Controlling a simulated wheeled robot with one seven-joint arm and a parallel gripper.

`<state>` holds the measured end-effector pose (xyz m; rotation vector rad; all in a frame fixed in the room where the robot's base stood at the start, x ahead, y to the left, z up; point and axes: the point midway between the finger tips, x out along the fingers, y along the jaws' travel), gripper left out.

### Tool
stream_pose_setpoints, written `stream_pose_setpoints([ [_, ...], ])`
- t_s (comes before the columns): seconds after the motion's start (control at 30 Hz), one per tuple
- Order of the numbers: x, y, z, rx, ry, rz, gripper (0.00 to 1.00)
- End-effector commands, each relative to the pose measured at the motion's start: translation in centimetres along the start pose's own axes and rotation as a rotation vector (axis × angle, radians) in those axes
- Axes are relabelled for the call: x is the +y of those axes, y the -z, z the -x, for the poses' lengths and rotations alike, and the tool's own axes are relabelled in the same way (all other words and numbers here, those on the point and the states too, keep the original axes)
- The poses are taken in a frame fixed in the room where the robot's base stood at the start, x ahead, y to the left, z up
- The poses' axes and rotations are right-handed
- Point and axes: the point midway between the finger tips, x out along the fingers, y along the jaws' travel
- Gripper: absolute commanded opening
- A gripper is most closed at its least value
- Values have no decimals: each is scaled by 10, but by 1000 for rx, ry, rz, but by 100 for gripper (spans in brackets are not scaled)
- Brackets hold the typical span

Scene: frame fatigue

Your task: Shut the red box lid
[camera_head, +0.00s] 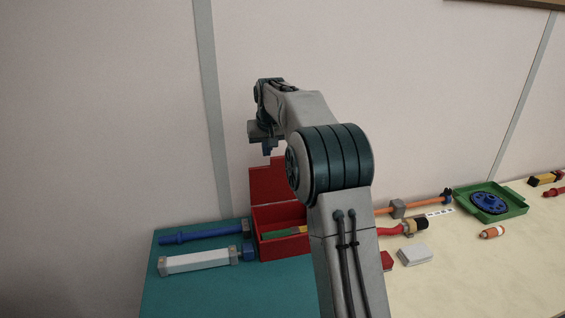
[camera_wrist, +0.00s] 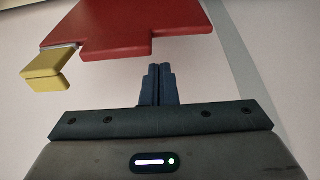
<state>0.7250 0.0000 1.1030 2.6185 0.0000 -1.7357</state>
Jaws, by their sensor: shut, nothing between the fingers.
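The red box (camera_head: 284,247) stands on the teal mat, and its lid (camera_head: 266,182) is raised at the back, roughly upright. A green and a yellow item show inside the box. In the wrist view the red lid (camera_wrist: 125,27) fills the upper part, with a yellow block-like piece (camera_wrist: 47,68) at its left. My gripper (camera_head: 268,150) is above the lid in the head view. Its fingers are together and empty in the wrist view (camera_wrist: 156,70), just below the lid's edge; I cannot tell whether they touch it. My arm hides the box's right side.
A blue rod (camera_head: 200,235) and a white bar (camera_head: 198,262) lie left of the box on the teal mat (camera_head: 220,295). The wall stands close behind.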

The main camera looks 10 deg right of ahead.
Motion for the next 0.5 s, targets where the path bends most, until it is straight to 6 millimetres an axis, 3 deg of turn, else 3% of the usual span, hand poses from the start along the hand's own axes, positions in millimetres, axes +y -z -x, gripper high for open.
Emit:
stream_pose_setpoints([
  [0.5,0,-11,-26,-1,0,0,0],
])
